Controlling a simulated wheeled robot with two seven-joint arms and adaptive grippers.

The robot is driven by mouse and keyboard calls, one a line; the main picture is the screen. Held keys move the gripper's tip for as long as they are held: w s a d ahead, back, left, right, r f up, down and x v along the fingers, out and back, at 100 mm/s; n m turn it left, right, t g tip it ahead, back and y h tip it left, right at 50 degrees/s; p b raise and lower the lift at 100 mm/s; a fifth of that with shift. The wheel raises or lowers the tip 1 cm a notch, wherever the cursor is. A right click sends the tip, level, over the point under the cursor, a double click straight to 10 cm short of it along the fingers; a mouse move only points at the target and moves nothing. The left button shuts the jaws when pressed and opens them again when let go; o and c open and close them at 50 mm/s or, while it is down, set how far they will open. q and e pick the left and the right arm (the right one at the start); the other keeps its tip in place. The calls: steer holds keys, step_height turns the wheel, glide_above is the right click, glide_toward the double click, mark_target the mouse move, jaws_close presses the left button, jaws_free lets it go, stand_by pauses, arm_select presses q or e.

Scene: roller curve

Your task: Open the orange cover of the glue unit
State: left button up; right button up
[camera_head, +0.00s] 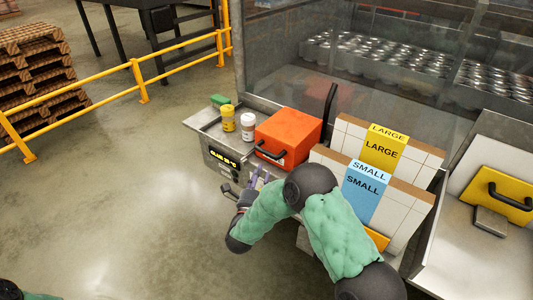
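The glue unit (222,166) is a grey metal box with a lit display on its front, beside the glass enclosure. Its orange cover (291,131) is down on the right part of the unit. A black bar handle (269,154) sticks out from the cover's front side. My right gripper (260,176) is just below and in front of the handle, pointing up towards it. Its fingers are small and partly hidden by my wrist and arm, so I cannot tell its opening or any contact. My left gripper is out of view; only a bit of that arm shows bottom left.
Carton stacks with LARGE (382,150) and SMALL (366,185) labels stand close on the right. Floor at left is clear up to the yellow railing (137,78).

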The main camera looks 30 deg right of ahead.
mark_target(266, 153)
steer(key=b+x, duration=0.1)
steer(key=x, duration=0.9)
steer(key=shift+a+f, duration=0.1)
steer(key=shift+f, duration=0.05)
jaws_close()
